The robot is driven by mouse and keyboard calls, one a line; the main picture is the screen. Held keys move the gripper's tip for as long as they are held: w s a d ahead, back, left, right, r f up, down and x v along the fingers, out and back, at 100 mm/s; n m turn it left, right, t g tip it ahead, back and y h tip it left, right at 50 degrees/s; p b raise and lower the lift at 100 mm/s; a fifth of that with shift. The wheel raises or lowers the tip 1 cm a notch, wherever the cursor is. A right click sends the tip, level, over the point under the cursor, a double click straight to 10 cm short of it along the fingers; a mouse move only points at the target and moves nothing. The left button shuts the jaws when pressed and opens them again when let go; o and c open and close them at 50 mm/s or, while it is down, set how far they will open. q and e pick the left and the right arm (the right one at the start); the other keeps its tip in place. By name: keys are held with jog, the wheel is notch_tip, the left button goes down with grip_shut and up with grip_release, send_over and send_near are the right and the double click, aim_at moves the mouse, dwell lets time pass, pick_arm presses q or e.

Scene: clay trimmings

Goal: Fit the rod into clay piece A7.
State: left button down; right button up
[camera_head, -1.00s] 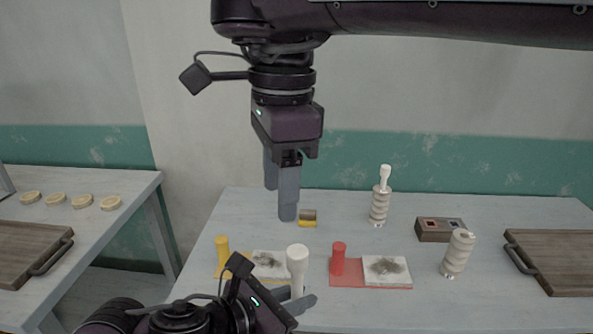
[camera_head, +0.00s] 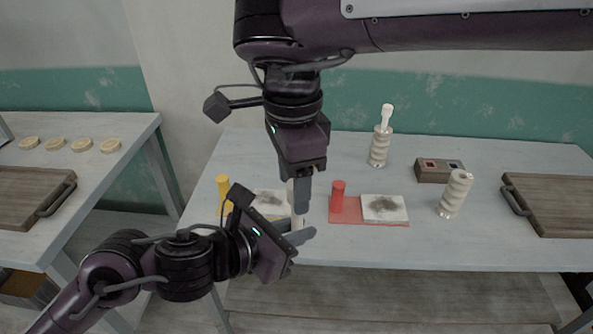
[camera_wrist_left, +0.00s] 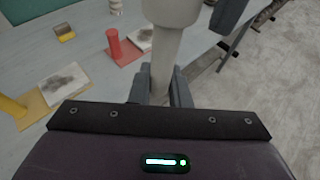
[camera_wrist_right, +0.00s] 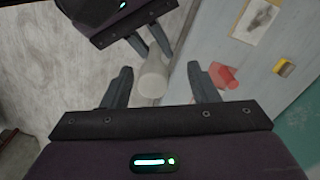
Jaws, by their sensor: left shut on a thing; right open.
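My left gripper (camera_head: 303,229) is shut on a white rod (camera_head: 295,206) above the table's front edge. In the left wrist view the rod (camera_wrist_left: 166,50) stands out between the fingers with its wide head away from the hand. My right gripper (camera_wrist_right: 158,74) is open, with its fingers pointing down on either side of the rod's head (camera_wrist_right: 152,80); I cannot tell whether they touch it. A ribbed clay piece (camera_head: 455,194) stands on the right with no rod in it. Another ribbed clay piece (camera_head: 379,148) at the back holds a white rod (camera_head: 387,117). No label A7 is readable.
A red cylinder (camera_head: 338,194) and a smudged white tile (camera_head: 384,207) rest on a red mat. A yellow cylinder (camera_head: 223,192) and another tile (camera_head: 269,203) are at left.

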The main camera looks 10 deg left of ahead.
jog(key=shift+f, duration=0.15)
jog(key=shift+c, duration=0.3)
jog(key=c, duration=0.9)
pick_arm(q)
jog(key=c, duration=1.4)
grip_release()
jog(key=shift+s, duration=0.1)
jog(key=shift+c, duration=0.2)
pick_arm(e)
jog(key=shift+c, duration=0.9)
pick_arm(q)
jog(key=shift+o, duration=0.8)
